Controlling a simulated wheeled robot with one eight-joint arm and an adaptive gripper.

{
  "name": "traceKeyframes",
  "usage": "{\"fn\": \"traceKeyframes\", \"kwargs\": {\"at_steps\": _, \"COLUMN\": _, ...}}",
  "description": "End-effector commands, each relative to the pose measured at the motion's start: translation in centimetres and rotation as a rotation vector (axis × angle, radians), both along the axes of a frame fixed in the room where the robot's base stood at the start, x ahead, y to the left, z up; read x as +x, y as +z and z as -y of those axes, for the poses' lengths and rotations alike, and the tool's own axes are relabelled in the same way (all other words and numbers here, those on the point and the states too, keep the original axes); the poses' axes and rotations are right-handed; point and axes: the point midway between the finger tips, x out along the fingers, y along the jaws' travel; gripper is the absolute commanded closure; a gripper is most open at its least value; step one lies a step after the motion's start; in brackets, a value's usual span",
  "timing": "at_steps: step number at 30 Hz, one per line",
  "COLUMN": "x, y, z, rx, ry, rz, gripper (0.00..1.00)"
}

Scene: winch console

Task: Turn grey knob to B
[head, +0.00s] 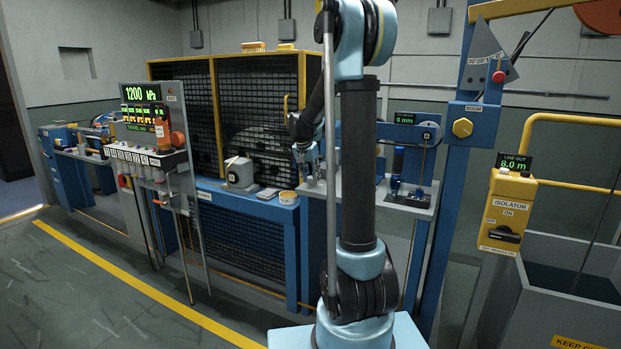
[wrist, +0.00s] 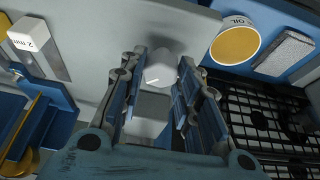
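A light grey knob (wrist: 160,70) with a pale line on it shows in the wrist view, on a grey panel (wrist: 110,20). My gripper (wrist: 162,66) is open. Its blue finger pads stand on either side of the knob, with visible gaps, so it is around the knob but not closed on it. In the head view my gripper (head: 307,166) is low over the grey shelf left of my arm. The knob cannot be made out clearly there. No letter B is readable near the knob.
An oil tin (wrist: 236,46) and a grey pad (wrist: 284,52) lie right of the gripper in the wrist view, beside black mesh. A white block marked 2 mm (wrist: 29,34) is at left. A yellow isolator box (head: 507,209) and a blue boom post (head: 462,180) stand at right.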

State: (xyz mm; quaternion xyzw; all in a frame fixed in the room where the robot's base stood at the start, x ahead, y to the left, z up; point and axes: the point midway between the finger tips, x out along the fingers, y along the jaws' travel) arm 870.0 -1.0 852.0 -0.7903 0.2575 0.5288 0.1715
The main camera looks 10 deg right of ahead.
Motion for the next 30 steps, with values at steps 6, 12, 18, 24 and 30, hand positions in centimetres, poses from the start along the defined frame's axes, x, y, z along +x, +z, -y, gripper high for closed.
{"fn": "traceKeyframes", "kwargs": {"at_steps": 6, "x": 0.04, "y": 0.01, "z": -0.08, "rx": 0.002, "ry": 0.010, "rz": 0.001, "gripper": 0.94}}
{"fn": "traceKeyframes", "kwargs": {"at_steps": 12, "x": 0.01, "y": 0.03, "z": 0.00, "rx": 0.002, "ry": 0.072, "rz": 0.002, "gripper": 0.94}}
{"fn": "traceKeyframes", "kwargs": {"at_steps": 18, "x": -0.01, "y": 0.03, "z": 0.04, "rx": 0.003, "ry": 0.207, "rz": 0.003, "gripper": 0.94}}
{"fn": "traceKeyframes", "kwargs": {"at_steps": 24, "x": -0.02, "y": 0.03, "z": 0.16, "rx": 0.002, "ry": 0.379, "rz": 0.003, "gripper": 0.94}}
{"fn": "traceKeyframes", "kwargs": {"at_steps": 30, "x": -0.04, "y": 0.04, "z": 0.23, "rx": 0.003, "ry": 0.540, "rz": 0.003, "gripper": 0.94}}
